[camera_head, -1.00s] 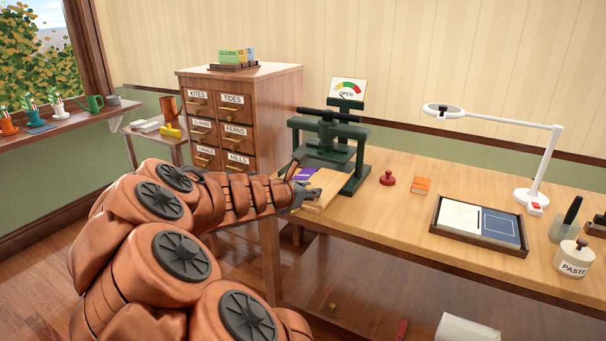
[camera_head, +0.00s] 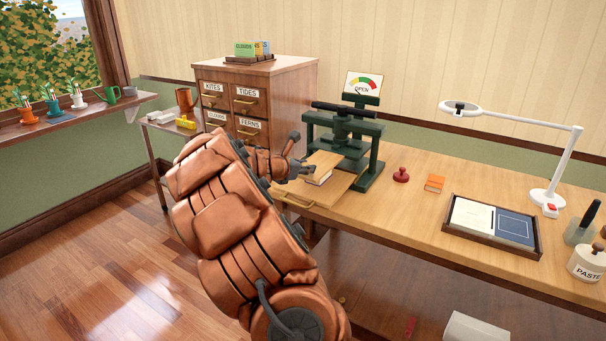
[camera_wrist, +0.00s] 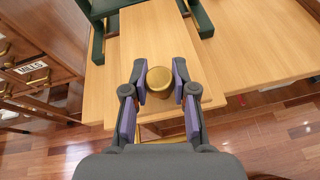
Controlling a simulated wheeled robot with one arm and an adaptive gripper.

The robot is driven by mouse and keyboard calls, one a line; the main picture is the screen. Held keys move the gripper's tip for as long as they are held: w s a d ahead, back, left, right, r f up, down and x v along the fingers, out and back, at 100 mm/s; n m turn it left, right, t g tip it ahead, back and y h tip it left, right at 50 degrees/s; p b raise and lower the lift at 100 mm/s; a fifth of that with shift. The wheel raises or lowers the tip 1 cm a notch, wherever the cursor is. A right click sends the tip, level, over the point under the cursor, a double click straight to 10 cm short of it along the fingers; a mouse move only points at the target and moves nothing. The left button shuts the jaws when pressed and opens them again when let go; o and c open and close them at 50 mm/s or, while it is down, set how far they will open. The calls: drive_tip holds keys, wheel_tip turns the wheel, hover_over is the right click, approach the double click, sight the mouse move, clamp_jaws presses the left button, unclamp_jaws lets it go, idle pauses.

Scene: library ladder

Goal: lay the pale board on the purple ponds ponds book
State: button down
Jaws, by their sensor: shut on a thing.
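The pale board (camera_head: 322,162) is at the front of the green press (camera_head: 345,140). In the wrist view the board (camera_wrist: 152,40) stretches away under my gripper (camera_wrist: 161,84), whose purple-padded fingers are shut on a round brass knob (camera_wrist: 160,80) on it. In the head view my gripper (camera_head: 303,171) is at the board's near left end. A whitish and yellowish edge shows below the board, above the press's wooden base board (camera_head: 335,187).
The press indicator (camera_head: 364,86) reads OPEN. A drawer cabinet (camera_head: 285,95) stands left of the press. Right of the press are a red stamp (camera_head: 401,175), an orange block (camera_head: 434,184), a tray (camera_head: 450,229) and a white lamp (camera_head: 548,195). The bench between press and tray is mostly clear.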

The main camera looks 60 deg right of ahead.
drive_tip(key=shift+w+d+f, duration=0.1)
drive_tip(key=shift+w+d, duration=0.4)
drive_tip(key=shift+w, duration=0.2)
drive_tip(key=shift+f, duration=1.75)
drive_tip(key=c, duration=0.9)
unclamp_jaws()
drive_tip(key=shift+c, duration=0.2)
drive_tip(key=shift+a, duration=0.1)
drive_tip(key=v, duration=1.1)
drive_tip(key=shift+a+r, duration=0.25)
drive_tip(key=shift+a, duration=0.1)
